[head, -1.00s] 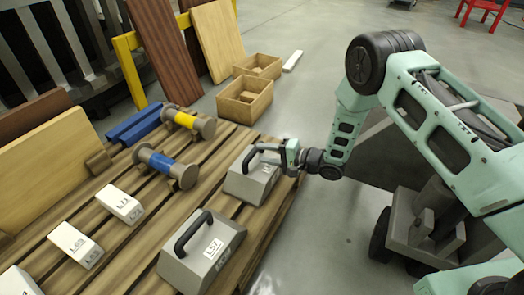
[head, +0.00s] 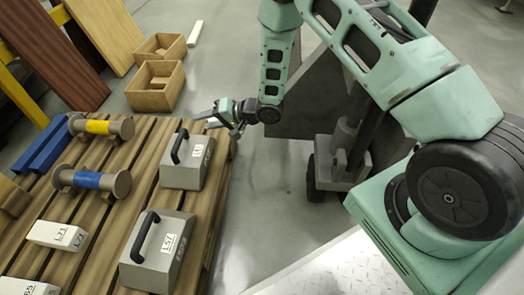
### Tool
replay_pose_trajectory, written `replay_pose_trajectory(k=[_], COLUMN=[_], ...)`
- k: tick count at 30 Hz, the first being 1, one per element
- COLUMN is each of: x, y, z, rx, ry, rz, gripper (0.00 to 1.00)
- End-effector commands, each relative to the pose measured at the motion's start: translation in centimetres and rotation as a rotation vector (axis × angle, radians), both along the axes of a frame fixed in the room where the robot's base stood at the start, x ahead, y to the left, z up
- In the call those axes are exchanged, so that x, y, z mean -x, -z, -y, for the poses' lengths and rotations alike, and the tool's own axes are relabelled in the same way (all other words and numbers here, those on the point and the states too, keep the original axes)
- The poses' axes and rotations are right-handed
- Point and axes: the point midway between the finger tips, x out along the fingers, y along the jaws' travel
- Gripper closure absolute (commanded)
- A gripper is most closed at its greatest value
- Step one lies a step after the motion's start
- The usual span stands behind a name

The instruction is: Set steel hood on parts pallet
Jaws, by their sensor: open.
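Two grey steel hoods with black bar handles stand upright on the slatted wooden parts pallet (head: 115,172) in the head view. The far hood (head: 188,168) sits near the pallet's right edge. The near hood (head: 155,262), with a white label reading L57, sits in front of it. My gripper (head: 212,117) is open and empty, just beyond and to the right of the far hood's handle. Its fingers point left and appear clear of the handle. The underside of each hood is hidden.
Two spools, one with a yellow band (head: 100,127) and one with a blue band (head: 92,181), lie left of the hoods. White labelled blocks (head: 57,235) lie at the near left. Wooden boxes (head: 155,86) stand beyond the pallet. Open floor lies to its right.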

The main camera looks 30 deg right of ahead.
Motion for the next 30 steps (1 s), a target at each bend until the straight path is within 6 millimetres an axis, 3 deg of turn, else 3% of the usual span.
replay_pose_trajectory(k=[1, 5, 8, 11, 14, 18, 24, 27, 30], x=[-0.4, 0.6, 2.9, 6.4, 11.1, 19.1, 30.1, 33.7, 35.7], y=[-2.4, -6.6, -9.8, -12.7, -15.4, -18.6, -21.5, -22.2, -22.6], z=[-1.0, -2.5, -3.4, -3.8, -4.0, -3.3, -1.3, -0.3, 0.3], rx=[0.086, 0.331, 0.503, 0.664, 0.807, 0.975, 1.119, 1.148, 1.161], ry=[-0.003, -0.025, -0.073, -0.146, -0.250, -0.438, -0.723, -0.824, -0.885], rz=[0.034, 0.075, 0.080, 0.067, 0.042, -0.007, -0.083, -0.108, -0.123], gripper=[0.59, 0.59, 0.59, 0.59, 0.59, 0.59, 0.59, 0.59, 0.59])
